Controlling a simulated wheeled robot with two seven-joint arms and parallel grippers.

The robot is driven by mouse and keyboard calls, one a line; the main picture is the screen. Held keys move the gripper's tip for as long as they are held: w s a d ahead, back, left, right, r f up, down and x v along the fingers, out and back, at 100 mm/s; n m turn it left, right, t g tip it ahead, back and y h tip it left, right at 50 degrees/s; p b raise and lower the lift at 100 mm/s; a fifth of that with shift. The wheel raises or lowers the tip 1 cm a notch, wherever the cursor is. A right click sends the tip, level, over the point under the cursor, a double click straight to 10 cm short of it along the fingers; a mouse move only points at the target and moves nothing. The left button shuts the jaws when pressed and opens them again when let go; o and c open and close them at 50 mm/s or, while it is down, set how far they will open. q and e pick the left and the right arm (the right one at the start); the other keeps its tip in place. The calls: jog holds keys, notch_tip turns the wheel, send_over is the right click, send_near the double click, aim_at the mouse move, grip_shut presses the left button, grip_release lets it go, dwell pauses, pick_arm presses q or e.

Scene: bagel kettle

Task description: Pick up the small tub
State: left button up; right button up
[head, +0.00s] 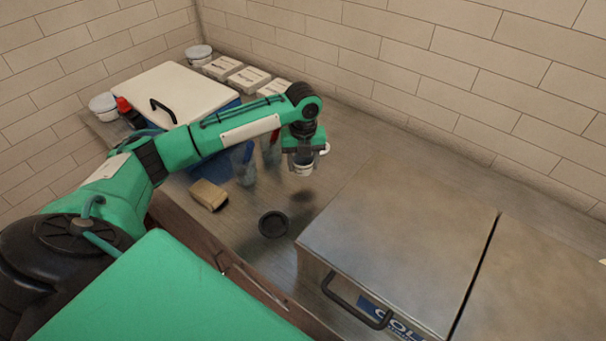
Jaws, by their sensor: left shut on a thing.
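The small tub (303,169) is a little white and grey container. My left gripper (303,158) points down and is shut on it from above. The gripper hides the tub's upper part. My right gripper is not in the head view.
A dark round dish (273,224) and a tan block (209,195) lie on the counter (245,205). A steel box with a black handle (357,303) stands at the right. A white-lidded blue cooler (175,92), white tubs (103,106) and several pale boxes (248,79) stand behind.

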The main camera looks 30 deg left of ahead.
pick_arm(q)
notch_tip(320, 180, up, 14)
jog(key=b, duration=0.2)
jog(key=shift+r, duration=0.2)
jog(key=s+d+n, duration=0.3)
jog(key=d+n, duration=0.2)
jog(key=n, duration=0.4)
jog(key=s+d+f+n, duration=0.1)
jog(key=s+d+n, duration=0.3)
jog(key=n, duration=0.5)
jog(key=s+d+f+n, duration=0.1)
jog(key=s+d+n, duration=0.3)
jog(key=n, duration=0.5)
jog(key=shift+d+n, duration=0.4)
jog(key=shift+d, duration=0.6)
jog(key=shift+d+f, duration=0.1)
